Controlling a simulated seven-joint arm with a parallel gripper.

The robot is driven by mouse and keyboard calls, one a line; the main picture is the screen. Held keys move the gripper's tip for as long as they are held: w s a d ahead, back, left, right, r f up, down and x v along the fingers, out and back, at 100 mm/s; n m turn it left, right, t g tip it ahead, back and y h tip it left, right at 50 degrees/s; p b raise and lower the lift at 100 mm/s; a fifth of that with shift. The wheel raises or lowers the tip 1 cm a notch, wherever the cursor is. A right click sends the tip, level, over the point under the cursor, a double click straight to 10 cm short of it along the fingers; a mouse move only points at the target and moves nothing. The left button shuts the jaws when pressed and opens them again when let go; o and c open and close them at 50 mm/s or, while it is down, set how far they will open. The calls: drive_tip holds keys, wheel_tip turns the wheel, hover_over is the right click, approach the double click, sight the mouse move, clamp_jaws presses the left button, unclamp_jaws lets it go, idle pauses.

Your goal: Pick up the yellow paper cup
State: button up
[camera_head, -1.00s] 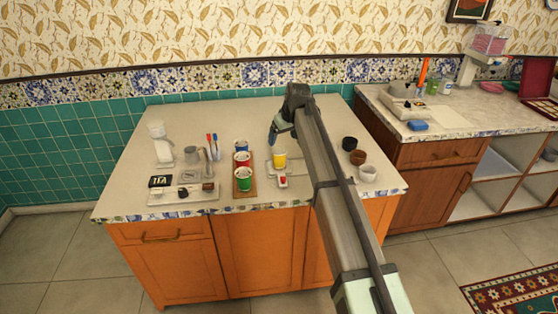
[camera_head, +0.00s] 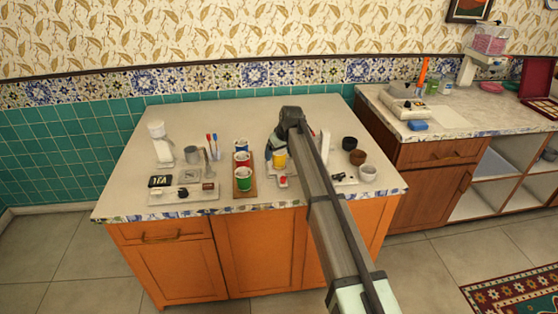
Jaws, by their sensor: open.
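The yellow paper cup (camera_head: 279,160) stands upright on the counter, to the right of the row of red, blue and green cups. My gripper (camera_head: 275,151) is open and pointed down at the yellow cup, very close to it. Its fingers partly overlap the cup's upper part in the picture. I cannot tell whether they touch the cup or lie around it. A small red-and-white item (camera_head: 283,181) lies just in front of the cup.
A wooden tray (camera_head: 244,193) with several coloured cups stands close to the left. A TEA box (camera_head: 160,181), a metal cup (camera_head: 192,154) and a white dispenser (camera_head: 160,143) are farther left. Dark, brown and white bowls (camera_head: 368,173) stand to the right. The counter's back is clear.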

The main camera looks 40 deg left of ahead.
drive_tip(key=c, duration=0.7)
drive_tip(key=shift+r, duration=0.1)
